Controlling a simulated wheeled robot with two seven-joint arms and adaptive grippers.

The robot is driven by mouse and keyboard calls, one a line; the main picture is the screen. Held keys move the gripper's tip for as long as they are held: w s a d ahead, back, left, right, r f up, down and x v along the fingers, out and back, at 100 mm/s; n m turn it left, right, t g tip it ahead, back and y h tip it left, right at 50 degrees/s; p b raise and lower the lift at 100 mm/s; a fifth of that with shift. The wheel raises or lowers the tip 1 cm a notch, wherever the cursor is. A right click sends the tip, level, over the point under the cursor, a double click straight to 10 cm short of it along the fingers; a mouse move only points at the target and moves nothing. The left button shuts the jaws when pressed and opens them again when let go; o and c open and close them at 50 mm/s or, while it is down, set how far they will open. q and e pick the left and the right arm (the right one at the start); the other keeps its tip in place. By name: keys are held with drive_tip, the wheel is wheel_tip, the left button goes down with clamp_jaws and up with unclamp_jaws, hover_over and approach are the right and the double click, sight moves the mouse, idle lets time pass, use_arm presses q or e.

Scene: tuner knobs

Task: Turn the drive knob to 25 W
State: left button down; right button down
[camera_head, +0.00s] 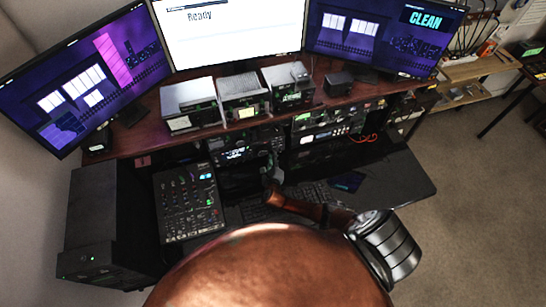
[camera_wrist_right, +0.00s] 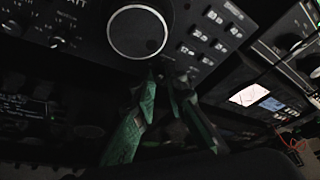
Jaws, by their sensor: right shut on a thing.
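My right gripper (camera_head: 270,165) reaches to the front of a black radio (camera_head: 232,145) under the shelf. In the right wrist view, its green fingers (camera_wrist_right: 163,88) point up at the radio's panel, just below a large round dial (camera_wrist_right: 137,33). The fingertips are close together, shut on a small knob that they mostly hide. I cannot read its label or any watt value, so I cannot tell whether it is the drive knob. My left gripper is not in view.
Small buttons (camera_wrist_right: 205,42) lie right of the dial. Another rack unit (camera_head: 325,135) stands to the right. A mixer (camera_head: 188,203) and a keyboard (camera_head: 312,193) are on the desk. The left monitor (camera_head: 85,75) and the shelf (camera_head: 140,138) frame the space above.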

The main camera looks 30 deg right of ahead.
drive_tip(key=c, duration=1.9)
unclamp_jaws()
drive_tip(key=shift+c, duration=0.2)
drive_tip(key=v, duration=1.2)
